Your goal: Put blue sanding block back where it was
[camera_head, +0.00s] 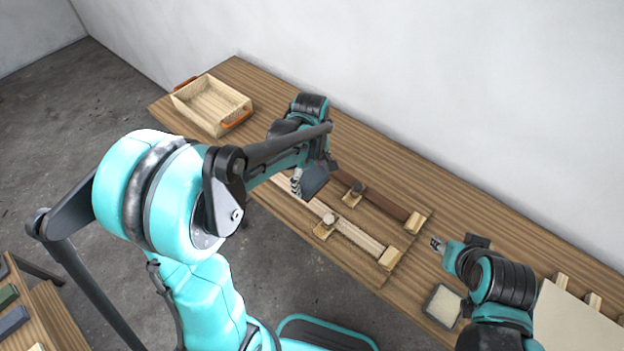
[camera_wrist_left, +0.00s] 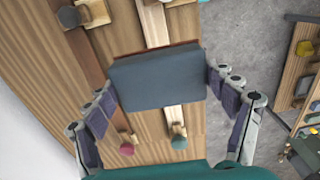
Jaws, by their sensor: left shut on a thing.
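The blue sanding block (camera_wrist_left: 157,78) is a slate-blue slab with a thin reddish-brown edge, seen in the left wrist view. My left gripper (camera_wrist_left: 161,86) has a finger on each side of it and is shut on it. In the head view the block (camera_head: 316,180) shows dark at my left gripper (camera_head: 311,181), over the far bench near the wooden strips. I cannot tell its exact height above the bench. My right gripper (camera_head: 437,243) is small in the head view, over the bench at right; its jaw opening is unclear.
A pale strip (camera_head: 355,235) and a dark brown strip (camera_head: 385,203) with knobbed clamps lie on the bench. A wooden tray (camera_head: 212,104) stands at the back left. A framed pad (camera_head: 443,305) lies at right. Several blocks, one blue-grey (camera_head: 13,320), sit on a bench at lower left.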

